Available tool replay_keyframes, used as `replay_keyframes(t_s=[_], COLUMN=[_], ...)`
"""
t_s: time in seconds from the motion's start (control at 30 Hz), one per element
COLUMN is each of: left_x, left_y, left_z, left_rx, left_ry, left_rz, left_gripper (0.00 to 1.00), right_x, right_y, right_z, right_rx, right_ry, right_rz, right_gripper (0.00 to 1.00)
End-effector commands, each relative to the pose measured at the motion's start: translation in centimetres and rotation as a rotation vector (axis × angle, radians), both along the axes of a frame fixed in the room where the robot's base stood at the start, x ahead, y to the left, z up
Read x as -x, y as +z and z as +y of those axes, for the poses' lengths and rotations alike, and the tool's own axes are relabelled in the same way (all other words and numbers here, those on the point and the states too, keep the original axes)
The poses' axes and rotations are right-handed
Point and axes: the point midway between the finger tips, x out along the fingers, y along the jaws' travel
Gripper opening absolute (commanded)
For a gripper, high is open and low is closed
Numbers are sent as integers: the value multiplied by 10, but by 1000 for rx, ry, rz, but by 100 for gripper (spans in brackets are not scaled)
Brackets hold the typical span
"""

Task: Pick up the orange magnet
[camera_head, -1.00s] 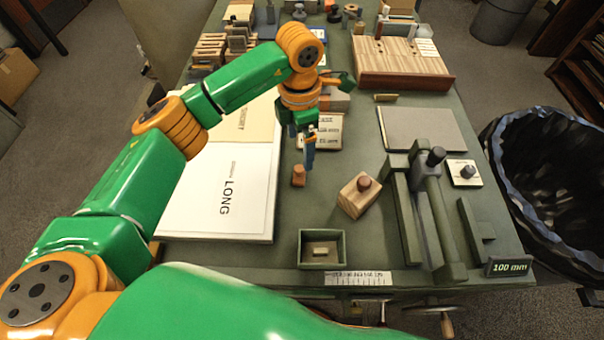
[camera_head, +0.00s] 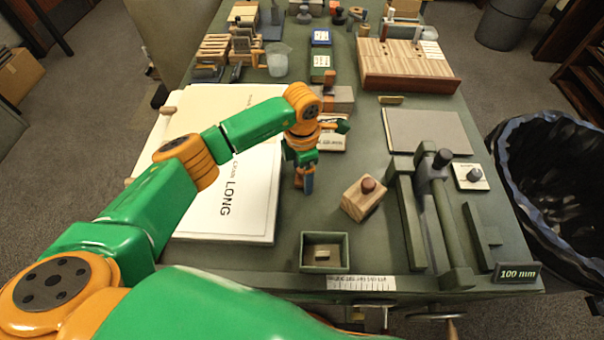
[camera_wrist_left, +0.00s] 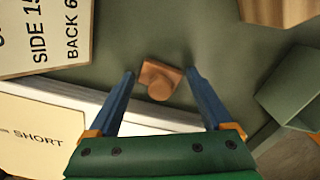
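The orange magnet (camera_wrist_left: 160,79), a small block with a round knob, sits on the green table top. In the head view (camera_head: 298,181) it is mostly hidden behind my left gripper (camera_head: 306,184), beside the white LONG sheet. In the left wrist view my left gripper (camera_wrist_left: 160,74) is open, one blue finger on each side of the magnet, with gaps on both sides. The magnet is not held; I cannot tell how far the fingertips are above the table. My right gripper is not in view.
A wooden block with a reddish knob (camera_head: 362,199) stands to the right. A green open box (camera_head: 345,252) with a small piece inside is nearer the front edge. A green metal fixture (camera_head: 437,215) stands further right. The stack with the LONG sheet (camera_head: 255,205) lies left.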

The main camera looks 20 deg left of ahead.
Motion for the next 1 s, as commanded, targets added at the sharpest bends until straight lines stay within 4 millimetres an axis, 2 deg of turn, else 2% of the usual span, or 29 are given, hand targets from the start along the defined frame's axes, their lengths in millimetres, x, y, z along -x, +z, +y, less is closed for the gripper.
replay_keyframes(t_s=[0.03,0.2,0.23,0.27,0.53,0.63,0.7,0.87,0.93,1.0], left_x=[0,0,0,0,-1,-1,-1,30,46,68], left_y=[0,0,0,0,4,16,31,69,89,97], left_z=[0,0,0,0,0,0,0,-10,-16,-23], left_rx=[0,0,0,0,0,1,-1,0,0,-1], left_ry=[0,0,0,0,0,0,-1,-7,-7,-9], left_rz=[0,0,0,0,-1,-3,-6,-9,-9,-6], left_gripper=[68,22,14,11,10,10,10,10,10,10], right_x=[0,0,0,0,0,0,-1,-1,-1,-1], right_y=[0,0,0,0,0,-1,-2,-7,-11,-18], right_z=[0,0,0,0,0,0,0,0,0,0], right_rx=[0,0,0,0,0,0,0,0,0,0], right_ry=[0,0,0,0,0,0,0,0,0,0], right_rz=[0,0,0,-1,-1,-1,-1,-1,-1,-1], right_gripper=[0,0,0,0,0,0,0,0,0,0])
